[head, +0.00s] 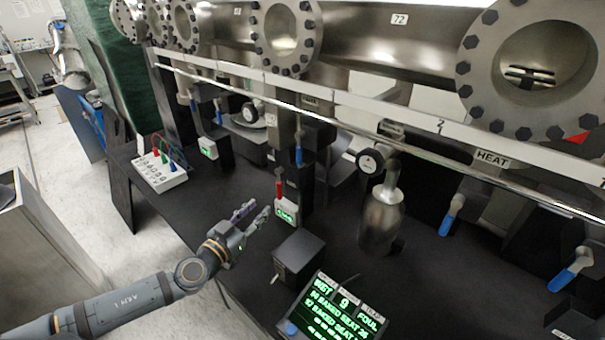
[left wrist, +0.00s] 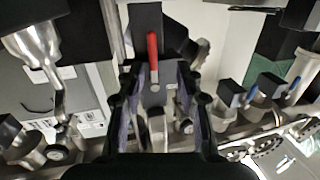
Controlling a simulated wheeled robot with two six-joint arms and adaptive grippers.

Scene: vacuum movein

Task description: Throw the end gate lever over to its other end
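A lever with a red handle (head: 279,189) stands upright just above a small box with a green readout (head: 287,212). In the left wrist view the red handle (left wrist: 152,52) shows straight ahead, beyond and between my fingertips. I cannot tell from any label whether it is the end gate lever. My left gripper (head: 259,209) is open, with its two fingers apart, just left of and below the red handle in the head view. It appears empty and apart from the handle. My right gripper is not in view.
Several blue-handled levers (head: 450,215) hang along the pipework. A metal rail (head: 400,146) runs across the front. A black box (head: 299,256) and a tilted screen (head: 333,308) stand right of my left arm. A white box with coloured plugs (head: 160,173) sits left on the dark bench.

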